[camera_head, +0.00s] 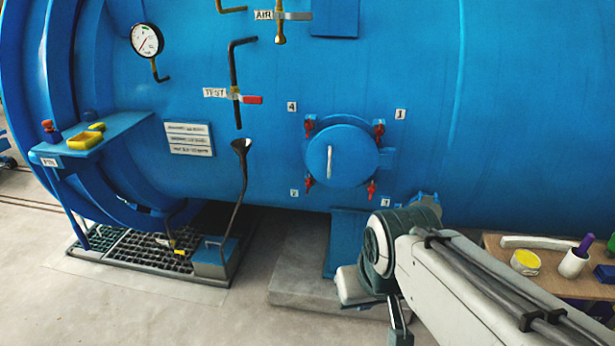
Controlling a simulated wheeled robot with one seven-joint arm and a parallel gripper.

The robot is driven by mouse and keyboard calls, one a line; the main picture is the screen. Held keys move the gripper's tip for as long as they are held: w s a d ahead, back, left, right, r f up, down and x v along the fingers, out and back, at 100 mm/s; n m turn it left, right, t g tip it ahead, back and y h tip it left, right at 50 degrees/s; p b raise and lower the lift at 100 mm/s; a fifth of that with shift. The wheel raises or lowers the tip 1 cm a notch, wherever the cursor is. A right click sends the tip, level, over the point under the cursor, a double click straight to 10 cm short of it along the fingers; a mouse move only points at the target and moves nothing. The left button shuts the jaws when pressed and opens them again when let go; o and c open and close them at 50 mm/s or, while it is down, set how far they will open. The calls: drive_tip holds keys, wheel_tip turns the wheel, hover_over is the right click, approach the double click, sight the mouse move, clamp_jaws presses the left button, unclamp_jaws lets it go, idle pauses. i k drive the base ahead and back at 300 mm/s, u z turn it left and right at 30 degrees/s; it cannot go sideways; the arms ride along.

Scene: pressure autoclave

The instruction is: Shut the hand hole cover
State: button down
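The hand hole cover (350,157) is a round blue disc on the side of the big blue vessel. It has an upright silver handle (330,161). It lies in front of a blue round rim (342,119) that shows along its top edge. I cannot tell whether there is a gap between them. Red-ended clamps sit around it at top left (309,126), top right (379,129), bottom left (309,182) and bottom right (371,189), beside tags numbered 1 to 4. My arm reaches in from the lower right, below the cover and apart from it. My gripper's fingers do not show.
A wooden bench (495,247) at right holds a yellow-topped tin (525,262) and a white cup (573,264). A blue support leg (345,240) stands below the cover. The TEST pipe with red lever (251,99) and a funnel (241,147) stand left. Floor is open at lower left.

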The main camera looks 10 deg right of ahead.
sight(340, 156)
drive_tip(key=z, duration=0.8)
drive_tip(key=i, duration=1.35)
drive_tip(key=u, duration=0.85)
